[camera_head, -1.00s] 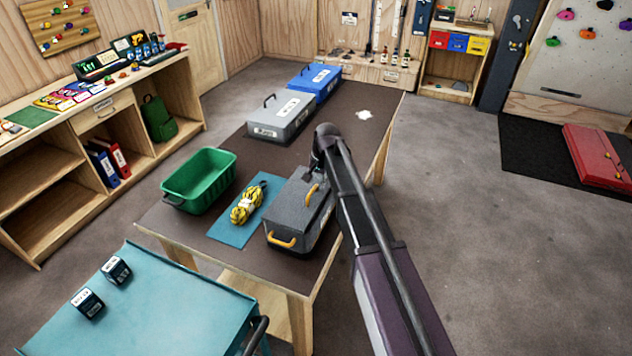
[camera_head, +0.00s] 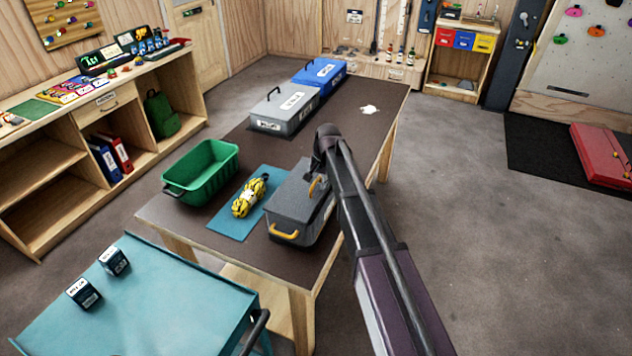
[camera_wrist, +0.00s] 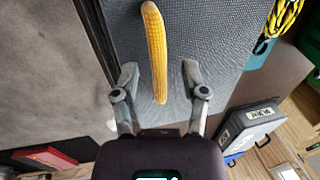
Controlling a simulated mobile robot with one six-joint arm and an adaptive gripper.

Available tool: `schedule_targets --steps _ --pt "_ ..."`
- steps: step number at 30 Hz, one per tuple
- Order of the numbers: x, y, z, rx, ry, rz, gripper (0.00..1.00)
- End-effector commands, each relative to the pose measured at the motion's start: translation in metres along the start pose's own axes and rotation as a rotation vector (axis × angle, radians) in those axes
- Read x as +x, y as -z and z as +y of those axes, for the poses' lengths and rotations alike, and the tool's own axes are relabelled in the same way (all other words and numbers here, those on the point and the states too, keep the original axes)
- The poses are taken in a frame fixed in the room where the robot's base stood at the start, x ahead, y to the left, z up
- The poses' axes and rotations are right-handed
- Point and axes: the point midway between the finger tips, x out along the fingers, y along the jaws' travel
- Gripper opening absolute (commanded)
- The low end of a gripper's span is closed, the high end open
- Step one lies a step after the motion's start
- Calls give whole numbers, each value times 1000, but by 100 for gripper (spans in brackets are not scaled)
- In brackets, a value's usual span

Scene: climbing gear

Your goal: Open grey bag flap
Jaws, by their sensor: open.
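The grey bag (camera_head: 290,212) sits at the near right part of the dark table, its flap shut on top. A yellow handle (camera_head: 284,234) shows on its near side, and a yellow flap handle (camera_head: 315,187) on its top. My gripper (camera_head: 319,175) is over the bag's top, its fingers partly hidden by my arm. In the wrist view the bag's textured grey top (camera_wrist: 210,30) fills the upper middle. The yellow flap handle (camera_wrist: 155,45) lies between the two spread fingers of my gripper (camera_wrist: 161,75), with gaps on both sides.
A yellow rope bundle (camera_head: 247,198) lies on a blue mat (camera_head: 228,223) left of the bag, beside a green bin (camera_head: 203,170). A grey case (camera_head: 283,110) and a blue case (camera_head: 320,76) stand farther back. A teal cart (camera_head: 160,300) stands in front.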

Motion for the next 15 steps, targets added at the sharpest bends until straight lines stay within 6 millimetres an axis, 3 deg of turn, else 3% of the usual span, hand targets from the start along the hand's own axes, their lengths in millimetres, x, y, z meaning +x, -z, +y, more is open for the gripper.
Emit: schedule_targets --steps 2,6,8,15 --pt "0 0 0 0 0 0 57" --pt "0 0 0 0 0 0 15" --pt "0 0 0 0 0 0 0" --pt "0 0 0 0 0 0 0"
